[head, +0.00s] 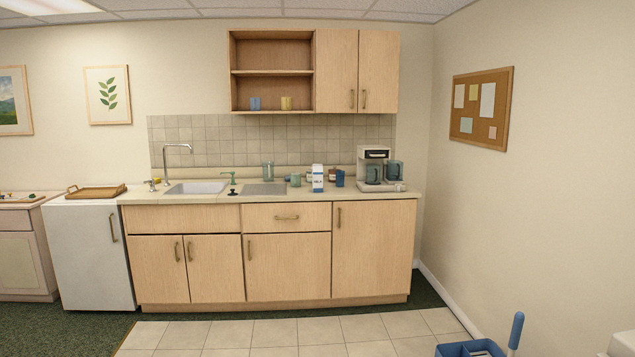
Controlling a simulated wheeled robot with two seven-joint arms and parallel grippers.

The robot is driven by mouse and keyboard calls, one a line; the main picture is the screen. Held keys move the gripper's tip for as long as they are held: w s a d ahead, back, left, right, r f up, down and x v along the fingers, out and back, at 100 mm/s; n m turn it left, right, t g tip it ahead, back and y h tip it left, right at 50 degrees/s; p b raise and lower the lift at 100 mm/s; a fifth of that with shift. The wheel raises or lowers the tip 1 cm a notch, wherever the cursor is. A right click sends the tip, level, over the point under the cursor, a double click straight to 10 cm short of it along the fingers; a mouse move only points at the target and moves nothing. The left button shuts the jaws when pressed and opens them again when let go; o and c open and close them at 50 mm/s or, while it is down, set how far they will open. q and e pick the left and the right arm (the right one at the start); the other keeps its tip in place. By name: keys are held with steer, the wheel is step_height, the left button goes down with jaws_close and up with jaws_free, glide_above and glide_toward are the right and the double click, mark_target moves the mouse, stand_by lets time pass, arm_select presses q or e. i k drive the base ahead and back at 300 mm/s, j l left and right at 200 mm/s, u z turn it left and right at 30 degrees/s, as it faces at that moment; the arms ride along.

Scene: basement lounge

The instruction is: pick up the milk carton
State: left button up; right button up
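The milk carton (318,178) is a small white and blue box. It stands upright on the kitchen counter (290,200), right of the sink (196,187) and left of the coffee maker (374,165). A dark blue cup (340,178) stands close to its right, and a small brown jar (332,174) shows just behind it. A green cup (295,180) is to its left. Neither of my grippers is in the head view, and the counter is some distance away across the floor.
Wooden base cabinets (285,265) run under the counter, with a tiled floor (290,333) in front that looks clear. A blue caddy (470,348) with an upright blue handle (517,330) is at the bottom right. A white fridge (92,255) with a wooden tray (97,192) stands left.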

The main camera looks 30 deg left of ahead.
mark_target(316, 169)
steer(key=u, duration=0.3)
steer(key=i+j+u, duration=0.15)
steer(key=u, duration=0.15)
steer(key=i+j+u, duration=0.35)
steer(key=i+u, duration=0.35)
steer(key=i, duration=0.5)
steer(key=i+u, duration=0.2)
steer(key=i, duration=2.4)
steer(key=z, duration=1.3)
